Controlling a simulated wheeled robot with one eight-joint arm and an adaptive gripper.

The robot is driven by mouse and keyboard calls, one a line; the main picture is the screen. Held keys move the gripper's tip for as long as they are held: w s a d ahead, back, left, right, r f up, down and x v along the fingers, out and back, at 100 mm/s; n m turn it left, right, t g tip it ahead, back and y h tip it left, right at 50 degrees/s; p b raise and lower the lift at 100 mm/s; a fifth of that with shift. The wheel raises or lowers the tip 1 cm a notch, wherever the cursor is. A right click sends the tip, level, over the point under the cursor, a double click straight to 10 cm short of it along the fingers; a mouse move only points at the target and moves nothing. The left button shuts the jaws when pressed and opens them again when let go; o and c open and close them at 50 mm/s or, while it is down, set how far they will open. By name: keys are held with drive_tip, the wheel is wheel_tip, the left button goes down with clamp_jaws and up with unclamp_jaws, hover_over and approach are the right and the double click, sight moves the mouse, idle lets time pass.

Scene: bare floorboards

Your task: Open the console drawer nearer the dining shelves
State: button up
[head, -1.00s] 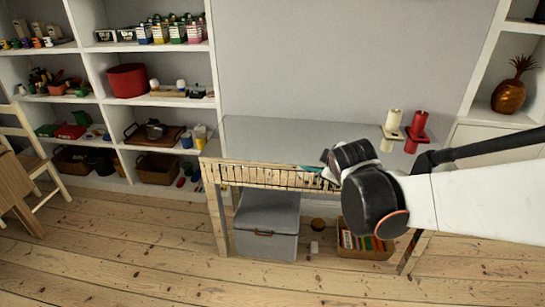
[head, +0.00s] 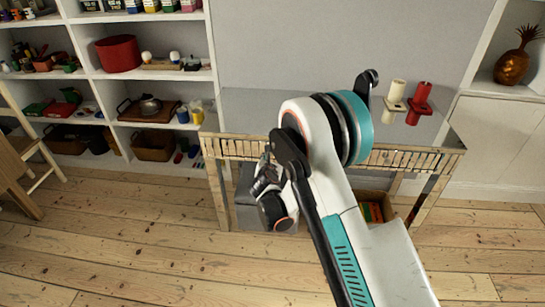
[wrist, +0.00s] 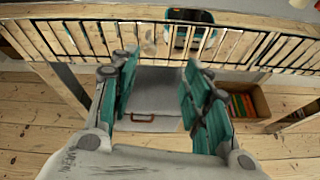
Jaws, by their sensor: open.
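The console (head: 240,105) has a grey top and a pale slatted wooden front. Its left drawer front (head: 232,147), on the side of the shelves and dining chair, appears flush with the rest; I cannot make out the seam between drawers. The slatted front also crosses the top of the wrist view (wrist: 60,40). My gripper (head: 266,182) is in front of the console's left half, partly hidden by my arm. In the wrist view my gripper (wrist: 160,78) is open and empty, its teal fingers spread on either side, pointing at the slats. I cannot tell whether they touch.
White shelves (head: 165,102) with pots and boxes stand at the left, with a wooden chair (head: 40,150) before them. Under the console are a grey box with a brown handle (wrist: 142,117) and a crate of books (wrist: 262,103). Candles (head: 420,97) stand on the top. The front floor is clear.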

wheel_tip(320, 180, down, 3)
drive_tip(key=a+n, duration=0.2)
drive_tip(key=b, duration=0.4)
approach(272, 155)
drive_tip(key=x, duration=0.6)
drive_tip(key=shift+w+d+f, duration=0.1)
drive_tip(key=shift+w+f, duration=0.1)
drive_tip(key=shift+w, duration=0.05)
drive_tip(key=shift+x, duration=0.8)
drive_tip(key=shift+r, duration=0.1)
clamp_jaws()
